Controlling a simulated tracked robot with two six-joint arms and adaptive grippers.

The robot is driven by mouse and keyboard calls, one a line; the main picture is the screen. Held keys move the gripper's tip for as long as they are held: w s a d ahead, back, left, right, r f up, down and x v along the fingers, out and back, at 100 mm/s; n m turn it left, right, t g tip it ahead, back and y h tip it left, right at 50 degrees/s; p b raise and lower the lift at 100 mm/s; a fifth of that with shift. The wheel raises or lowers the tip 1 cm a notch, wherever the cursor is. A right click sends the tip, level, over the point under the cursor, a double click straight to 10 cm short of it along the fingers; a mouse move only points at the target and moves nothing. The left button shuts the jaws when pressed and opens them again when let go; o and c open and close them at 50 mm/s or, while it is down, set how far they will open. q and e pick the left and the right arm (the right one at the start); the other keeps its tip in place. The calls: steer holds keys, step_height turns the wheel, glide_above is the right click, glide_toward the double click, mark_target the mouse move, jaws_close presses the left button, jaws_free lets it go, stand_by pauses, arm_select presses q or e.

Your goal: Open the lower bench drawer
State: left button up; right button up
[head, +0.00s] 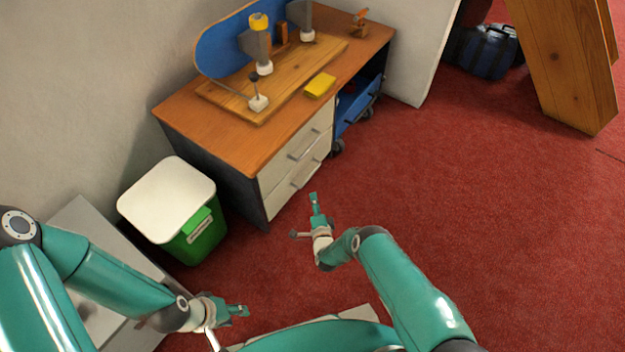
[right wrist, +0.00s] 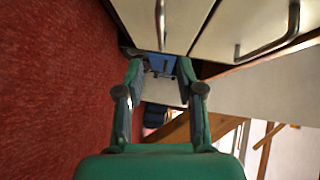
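The lower bench drawer (head: 279,201) has a pale front, looks shut, and lies under a similar upper drawer (head: 284,163). Its bar handle (head: 307,174) also shows at the top of the right wrist view (right wrist: 160,24). My right gripper (head: 313,197) is in front of the drawers, near the lower handle. In the right wrist view its fingers (right wrist: 159,68) are spread with nothing between them, and the handle is apart from them. My left gripper (head: 240,310) is low in the head view, away from the bench; whether its fingers are apart is unclear.
A green bin (head: 195,240) with a white lid stands left of the bench. The wooden benchtop (head: 190,118) carries a press-like tool and a yellow block (head: 320,85). A blue wheeled unit (head: 357,105) sits beside the drawers. Red carpet (head: 480,190) to the right is clear.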

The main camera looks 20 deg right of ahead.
mark_target(310, 176)
steer(key=shift+w+d+f+b, duration=0.3)
steer(key=shift+w+b, duration=1.1)
steer(key=shift+w, duration=0.6)
steer(key=shift+w+d+f+b, duration=0.25)
steer(key=shift+w+b, duration=1.1)
steer(key=shift+w, duration=0.7)
steer(key=shift+w+d+f+b, duration=0.3)
steer(key=shift+w+b, duration=1.1)
steer(key=shift+w, duration=0.6)
jaws_close()
